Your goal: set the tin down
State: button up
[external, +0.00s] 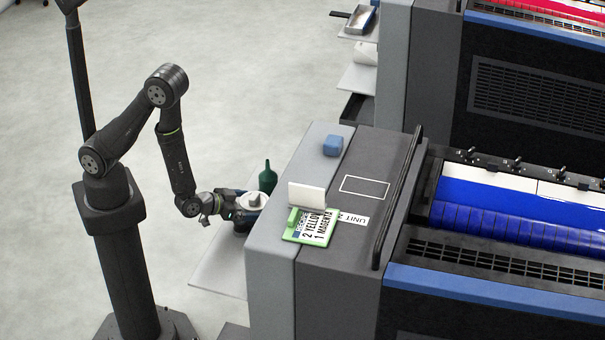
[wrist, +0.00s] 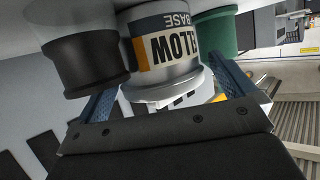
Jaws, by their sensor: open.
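The tin (wrist: 165,50) is grey with a yellow and dark label reading "LOW" and "BASE" in the wrist view. It stands between the two blue fingers of my gripper (wrist: 166,85), which is open around it. In the external view, my gripper (external: 232,208) is over the side shelf (external: 212,272) of the near press, and the tin's pale top (external: 253,199) shows at it. The wrist view cuts off the tin's far end, so I cannot tell if it rests on the shelf.
A black container (wrist: 82,62) and a green one (wrist: 216,36) flank the tin closely. The green bottle (external: 267,178) rises behind my gripper. On the press top lie a green-edged card (external: 310,236), a white block (external: 307,196) and a blue block (external: 333,146). The shelf's front is clear.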

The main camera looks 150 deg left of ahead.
jog(key=shift+x, duration=1.25)
jog(key=shift+r, duration=0.1)
jog(key=c, duration=1.5)
jog(key=shift+o, duration=0.2)
